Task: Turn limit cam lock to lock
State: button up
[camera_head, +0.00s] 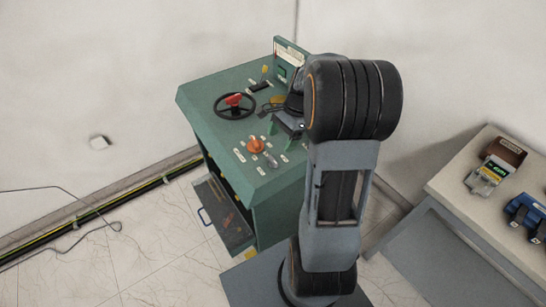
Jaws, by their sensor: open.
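A green control cabinet (192,97) stands left of my arm. Its top carries a black handwheel (221,112) with a red hub (235,100), an orange knob (256,146) near the front, and a small grey lever-like part (270,160) beside the knob. I cannot tell which part is the limit cam lock; it may be hidden behind my arm. My gripper (269,110) is small in view and partly hidden by my arm. It is open, over the cabinet top right of the handwheel. I cannot tell if it touches anything.
A raised green panel (288,55) stands at the cabinet's back edge. A table (455,190) at the right holds a small box (506,152) and a blue item (525,211). A cable (60,190) lies on the tiled floor at the left.

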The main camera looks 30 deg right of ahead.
aim_at(273, 159)
jog(key=x, duration=0.8)
jog(key=shift+c, duration=0.4)
jog(key=c, duration=0.8)
jog(key=shift+c, duration=0.2)
